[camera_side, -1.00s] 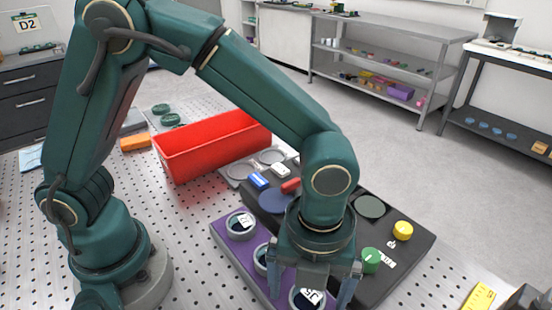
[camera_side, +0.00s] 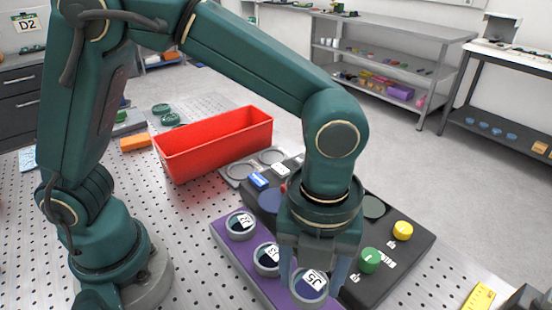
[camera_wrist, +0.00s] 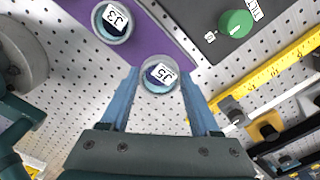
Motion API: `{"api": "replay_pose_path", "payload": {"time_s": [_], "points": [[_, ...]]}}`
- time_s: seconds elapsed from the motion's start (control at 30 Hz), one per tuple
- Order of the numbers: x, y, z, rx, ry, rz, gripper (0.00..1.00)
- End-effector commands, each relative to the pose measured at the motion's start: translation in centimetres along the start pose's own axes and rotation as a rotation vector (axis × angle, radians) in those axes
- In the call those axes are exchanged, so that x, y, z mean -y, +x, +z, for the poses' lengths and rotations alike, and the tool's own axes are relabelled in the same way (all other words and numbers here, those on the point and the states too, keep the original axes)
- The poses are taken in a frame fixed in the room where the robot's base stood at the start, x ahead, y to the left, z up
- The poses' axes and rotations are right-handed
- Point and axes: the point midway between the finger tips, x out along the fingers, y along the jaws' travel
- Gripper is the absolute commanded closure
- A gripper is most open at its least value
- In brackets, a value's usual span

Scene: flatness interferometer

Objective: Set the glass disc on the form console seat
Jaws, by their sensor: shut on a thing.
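My gripper (camera_side: 318,283) is shut on a glass disc with a dark rim and a white J5 label (camera_side: 311,285). The disc also shows between the blue fingertips in the wrist view (camera_wrist: 160,75). It is held above the near end of the purple tray (camera_side: 250,273). The black console (camera_side: 408,262) lies behind and right of my gripper. A round grey-green spot (camera_side: 373,207) and a dark blue round spot (camera_side: 269,201) show on its top. I cannot tell which of them is the form seat.
Discs J2 (camera_side: 240,224) and J3 (camera_side: 267,259) sit in the tray. The console carries a green knob (camera_side: 369,260) and a yellow knob (camera_side: 402,231). A red bin (camera_side: 215,150) stands behind left. A yellow ruler (camera_side: 479,298) lies front right.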

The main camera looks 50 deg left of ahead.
Motion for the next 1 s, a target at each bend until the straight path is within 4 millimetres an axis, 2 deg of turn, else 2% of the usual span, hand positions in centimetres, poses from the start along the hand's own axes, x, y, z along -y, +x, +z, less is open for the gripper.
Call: {"api": "replay_pose_path", "payload": {"time_s": [0.03, 0.3, 0.5, 0.67, 0.77, 0.87, 1.0], "points": [[-0.3, -0.9, 0.7, 0.001, -0.006, -0.006, 1.00], [-3.8, -4.4, 5.7, 0.002, -0.010, -0.005, 1.00], [-5.6, -6.3, 8.3, 0.002, -0.007, -0.003, 1.00], [-6.4, -7.0, 9.3, -0.001, 0.012, 0.001, 1.00], [-6.4, -7.7, 9.8, 0.001, 0.082, -0.001, 1.00], [-6.2, -8.5, 11.8, 0.005, 0.147, -0.005, 1.00], [-6.5, -9.1, 15.5, 0.008, 0.181, -0.007, 1.00]]}}
